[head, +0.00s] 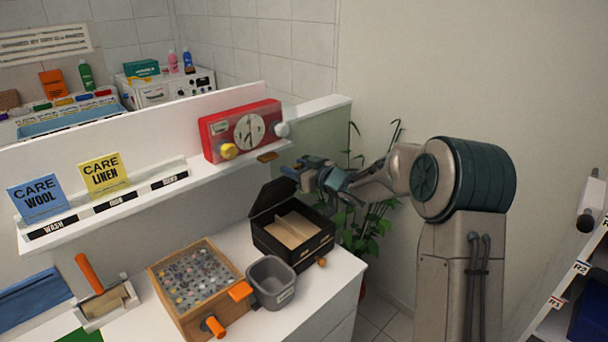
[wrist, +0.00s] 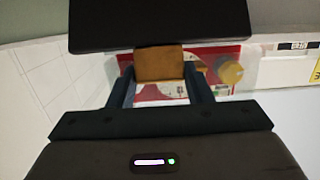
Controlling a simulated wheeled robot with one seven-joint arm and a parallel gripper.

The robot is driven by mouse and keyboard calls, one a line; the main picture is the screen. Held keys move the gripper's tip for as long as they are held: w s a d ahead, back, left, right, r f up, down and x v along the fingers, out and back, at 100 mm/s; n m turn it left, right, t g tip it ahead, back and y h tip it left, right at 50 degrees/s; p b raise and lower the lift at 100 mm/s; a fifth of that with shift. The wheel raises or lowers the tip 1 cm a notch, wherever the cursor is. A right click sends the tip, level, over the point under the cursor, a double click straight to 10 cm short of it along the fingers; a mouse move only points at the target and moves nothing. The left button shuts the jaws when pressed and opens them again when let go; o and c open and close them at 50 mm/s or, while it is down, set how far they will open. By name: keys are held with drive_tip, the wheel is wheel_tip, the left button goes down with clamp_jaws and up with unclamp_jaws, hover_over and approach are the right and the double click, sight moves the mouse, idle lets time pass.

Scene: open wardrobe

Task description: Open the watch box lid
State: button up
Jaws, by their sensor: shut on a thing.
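The watch box (head: 262,238) is a black box on the white counter, with beige padding (head: 292,229) inside. Its black lid (head: 272,197) stands raised at the back left, so the inside shows. My gripper (head: 288,172) is at the upper edge of the lid. In the wrist view, my gripper (wrist: 160,82) is shut on a brown tab (wrist: 160,64), and the dark lid (wrist: 160,24) spans the top. In the head view, the gripped tab is hard to make out.
A grey bin (head: 271,282) and a wooden box (head: 183,317) stand in front and left of the watch box. A plant (head: 363,238) stands at the right, under my arm.

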drive_tip(key=shift+w+a+r, duration=0.5)
drive_tip(key=shift+w+r, duration=0.2)
drive_tip(key=o, duration=1.4)
drive_tip(key=shift+f, duration=0.15)
drive_tip(key=b+v, duration=0.2)
drive_tip(key=v, duration=1.2)
drive_tip(key=shift+a, duration=0.1)
drive_tip(key=shift+c, duration=0.4)
